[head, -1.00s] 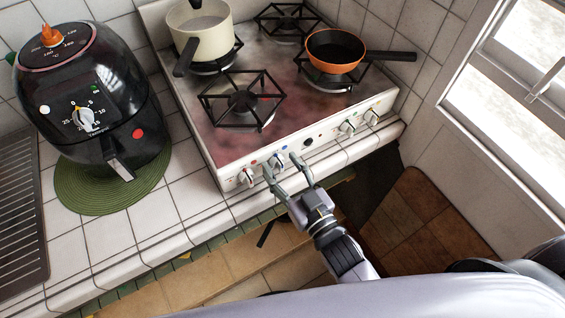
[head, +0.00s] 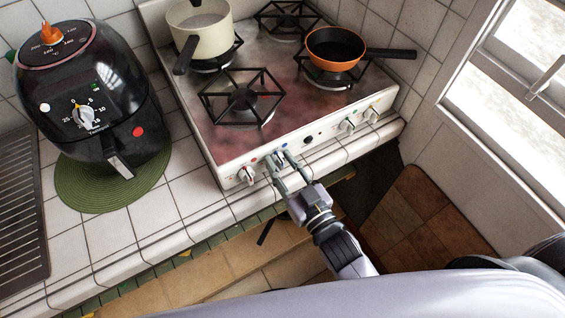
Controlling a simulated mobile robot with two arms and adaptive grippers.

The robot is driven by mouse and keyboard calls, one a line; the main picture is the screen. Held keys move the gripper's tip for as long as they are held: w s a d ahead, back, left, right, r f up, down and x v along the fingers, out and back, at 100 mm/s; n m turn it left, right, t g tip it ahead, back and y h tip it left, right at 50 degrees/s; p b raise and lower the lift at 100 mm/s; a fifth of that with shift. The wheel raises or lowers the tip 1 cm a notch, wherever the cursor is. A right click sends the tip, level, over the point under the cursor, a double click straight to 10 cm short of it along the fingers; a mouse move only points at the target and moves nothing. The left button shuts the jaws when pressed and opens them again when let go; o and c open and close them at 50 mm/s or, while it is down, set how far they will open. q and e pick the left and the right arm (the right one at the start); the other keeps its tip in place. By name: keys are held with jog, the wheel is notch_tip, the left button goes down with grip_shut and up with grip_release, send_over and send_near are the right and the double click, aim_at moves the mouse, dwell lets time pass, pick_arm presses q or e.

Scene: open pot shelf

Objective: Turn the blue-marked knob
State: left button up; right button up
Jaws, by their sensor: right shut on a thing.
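The blue-marked knob (head: 281,158) sits on the white front panel of the stove, second from the left, with a small blue dot just above it. My right gripper (head: 282,163) reaches up from below and is shut on this knob, one finger on each side. The fingers hide part of the knob, so I cannot tell its exact angle. My left gripper is not in view.
A red-marked knob (head: 246,175) is close on the left; two more knobs (head: 347,126) are to the right. A cream pot (head: 208,42) and an orange pan (head: 334,60) stand on burners. A black air fryer (head: 90,100) stands on a green mat (head: 75,200).

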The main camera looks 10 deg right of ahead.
jog(key=shift+r+n+p, duration=0.15)
jog(key=shift+n+p, duration=0.3)
jog(key=shift+n, duration=0.05)
jog(key=shift+c, duration=0.5)
jog(key=shift+n, duration=0.5)
jog(key=shift+a+n+p, duration=0.1)
jog(key=shift+n+p, duration=0.35)
jog(key=shift+n, duration=0.35)
jog(key=o, duration=1.1)
jog(key=shift+s, duration=0.1)
jog(key=v, duration=1.2)
